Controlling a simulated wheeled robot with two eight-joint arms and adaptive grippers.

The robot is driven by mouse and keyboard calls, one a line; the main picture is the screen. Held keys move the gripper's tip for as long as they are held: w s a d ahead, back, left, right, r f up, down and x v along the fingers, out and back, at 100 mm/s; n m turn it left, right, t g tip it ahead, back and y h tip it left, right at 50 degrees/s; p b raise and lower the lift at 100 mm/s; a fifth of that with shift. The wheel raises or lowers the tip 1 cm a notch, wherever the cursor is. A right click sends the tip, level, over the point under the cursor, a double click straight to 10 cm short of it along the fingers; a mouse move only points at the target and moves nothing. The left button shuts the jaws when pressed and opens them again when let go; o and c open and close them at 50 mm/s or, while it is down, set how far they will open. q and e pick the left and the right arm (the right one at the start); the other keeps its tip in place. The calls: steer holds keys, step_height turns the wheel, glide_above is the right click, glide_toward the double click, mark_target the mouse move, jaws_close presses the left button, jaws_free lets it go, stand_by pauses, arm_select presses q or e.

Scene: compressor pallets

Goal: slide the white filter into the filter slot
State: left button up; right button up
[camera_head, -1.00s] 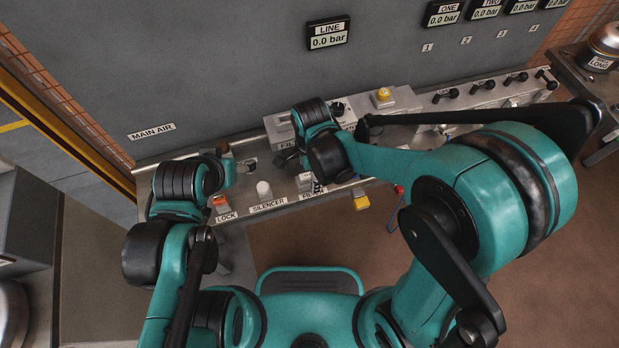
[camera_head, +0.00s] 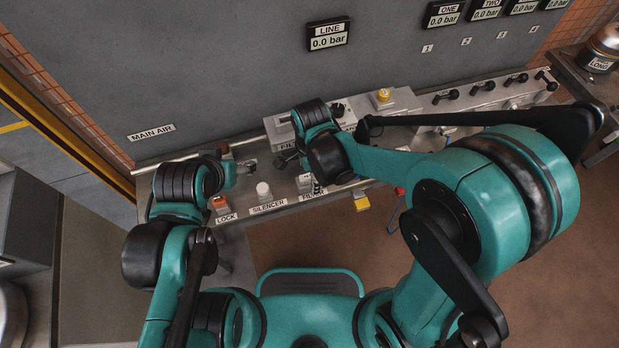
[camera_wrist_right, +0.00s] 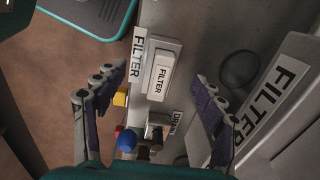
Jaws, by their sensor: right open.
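The white filter (camera_wrist_right: 161,76), a block marked FILTER, rests on the bench ledge beside a FILTER label in the right wrist view. In the head view the filter (camera_head: 303,182) shows small, below my right gripper. My right gripper (camera_wrist_right: 152,97) is open, with one finger on each side of the filter and nothing held. In the head view the right gripper (camera_head: 290,161) is partly hidden by its own wrist. A grey housing (camera_wrist_right: 293,100) with a larger FILTER label stands beside it; its slot opening is not clear. My left gripper (camera_head: 240,168) is near the bench's left end; its fingers are unclear.
A drain fitting (camera_wrist_right: 157,126) is just below the filter. The white silencer (camera_head: 263,189) and orange lock (camera_head: 219,203) stand along the front ledge.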

jaws_close()
steer(key=shift+r, duration=0.1)
steer(key=shift+r+p, duration=2.4)
steer(key=shift+r, duration=0.55)
steer(key=shift+r, duration=0.3)
